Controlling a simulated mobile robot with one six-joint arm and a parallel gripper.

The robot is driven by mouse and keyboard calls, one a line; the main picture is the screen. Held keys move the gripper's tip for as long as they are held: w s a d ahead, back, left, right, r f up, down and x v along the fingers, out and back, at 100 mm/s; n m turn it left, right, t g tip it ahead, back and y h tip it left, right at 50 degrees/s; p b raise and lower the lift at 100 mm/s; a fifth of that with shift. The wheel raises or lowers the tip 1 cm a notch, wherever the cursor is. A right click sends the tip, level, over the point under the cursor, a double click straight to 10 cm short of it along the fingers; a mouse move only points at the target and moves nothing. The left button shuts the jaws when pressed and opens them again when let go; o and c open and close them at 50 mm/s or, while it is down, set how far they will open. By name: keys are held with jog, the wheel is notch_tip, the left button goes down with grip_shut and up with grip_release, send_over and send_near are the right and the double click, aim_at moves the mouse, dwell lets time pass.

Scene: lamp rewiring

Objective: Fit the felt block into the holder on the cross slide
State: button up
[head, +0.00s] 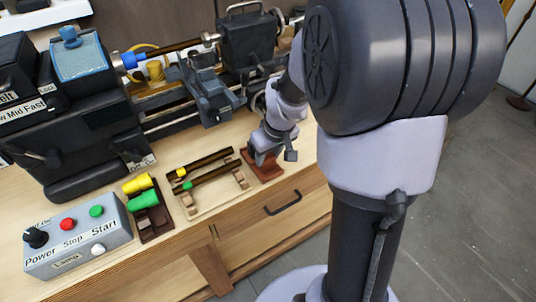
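The cross slide (207,98) is a dark grey carriage on the lathe, centre top of the head view, with a small blue part at its front. I cannot make out its holder clearly. My gripper (275,155) points down over a red-brown stand (263,168) on the bench, right of the rods. It hides part of the stand, and I cannot tell whether its fingers are open or shut, or hold anything. I cannot pick out the felt block with certainty; it may be hidden at the gripper and stand.
Two dark rods (212,175) lie on a wooden rack. Left of it, a dark holder (162,222) bears a yellow and a green cylinder. A grey control box (78,240) stands front left. The lathe tailstock (246,40) rises behind. My arm covers the right side.

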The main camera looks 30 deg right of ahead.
aim_at(268, 156)
grip_shut()
jog(key=shift+r+p, duration=2.8)
jog(key=shift+r, duration=0.75)
